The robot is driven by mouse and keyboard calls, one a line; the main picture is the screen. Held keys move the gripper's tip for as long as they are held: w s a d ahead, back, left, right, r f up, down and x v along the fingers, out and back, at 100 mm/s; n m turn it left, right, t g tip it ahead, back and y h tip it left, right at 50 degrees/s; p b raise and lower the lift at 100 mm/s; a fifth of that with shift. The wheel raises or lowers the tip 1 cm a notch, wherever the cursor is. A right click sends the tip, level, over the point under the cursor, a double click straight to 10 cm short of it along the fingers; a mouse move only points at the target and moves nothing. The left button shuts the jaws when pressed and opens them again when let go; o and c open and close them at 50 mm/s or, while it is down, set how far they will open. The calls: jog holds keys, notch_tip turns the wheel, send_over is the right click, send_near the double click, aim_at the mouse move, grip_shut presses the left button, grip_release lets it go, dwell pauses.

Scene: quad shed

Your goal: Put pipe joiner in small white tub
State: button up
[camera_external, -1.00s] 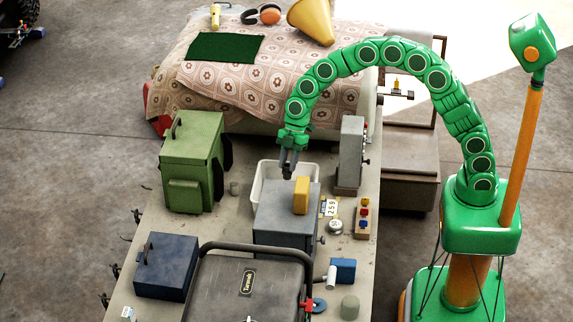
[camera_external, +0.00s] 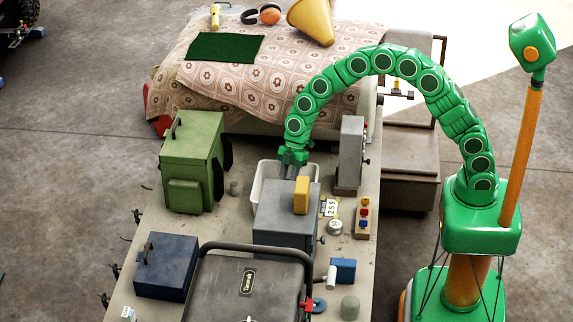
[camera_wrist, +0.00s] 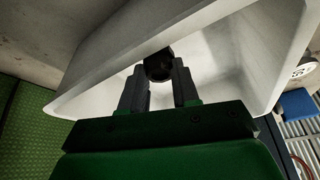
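The small white tub (camera_external: 258,183) stands on the workbench behind the grey box, and its near part is hidden by that box. In the wrist view its pale wall (camera_wrist: 225,75) and inside fill the upper middle. My gripper (camera_external: 291,171) points down into the tub, with its fingertips hidden in the external view. In the wrist view, a dark, rounded piece, apparently the pipe joiner (camera_wrist: 158,65), sits between the tips of my gripper (camera_wrist: 160,78). The fingers appear closed on its sides. Whether it touches the tub floor cannot be told.
The grey box (camera_external: 280,222) with a yellow block (camera_external: 301,195) on it stands in front of the tub. A tall grey unit (camera_external: 350,155) stands to the right, a green case (camera_external: 190,165) to the left. A small grey cylinder (camera_external: 233,188) stands between the case and tub.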

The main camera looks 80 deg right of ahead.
jog(key=o, duration=0.5)
jog(key=shift+c, duration=0.2)
jog(key=shift+r, duration=0.1)
jog(key=v, duration=1.2)
